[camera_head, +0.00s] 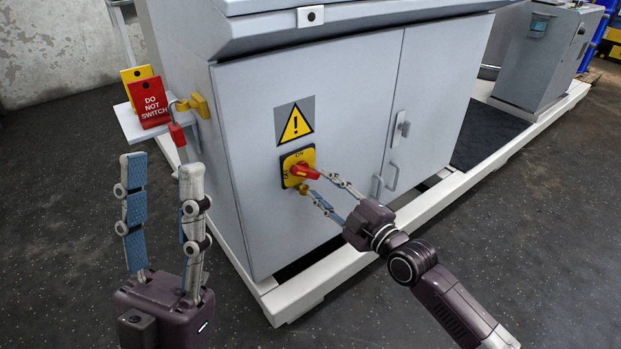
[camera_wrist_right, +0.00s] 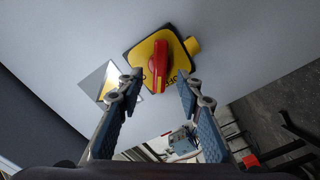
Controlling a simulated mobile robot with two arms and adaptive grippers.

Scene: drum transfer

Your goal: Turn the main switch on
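The main switch (camera_head: 299,168) is a yellow plate with a red rotary handle on the front of the grey cabinet. In the right wrist view the red handle (camera_wrist_right: 159,67) lies between and just beyond the fingertips of my right gripper (camera_wrist_right: 158,82). My right gripper (camera_head: 311,180) is open at the switch in the head view, its fingers on either side of the handle; I cannot tell whether they touch it. My left gripper (camera_head: 158,165) is open and empty, upright at the left, away from the switch.
The grey cabinet (camera_head: 350,95) stands on a white base frame (camera_head: 300,298). A yellow warning sign (camera_head: 295,122) is above the switch. A small shelf (camera_head: 133,122) at the left holds a red "DO NOT SWITCH" tag (camera_head: 150,103) and a yellow tag (camera_head: 137,74). Door handles (camera_head: 390,177) are right of the switch.

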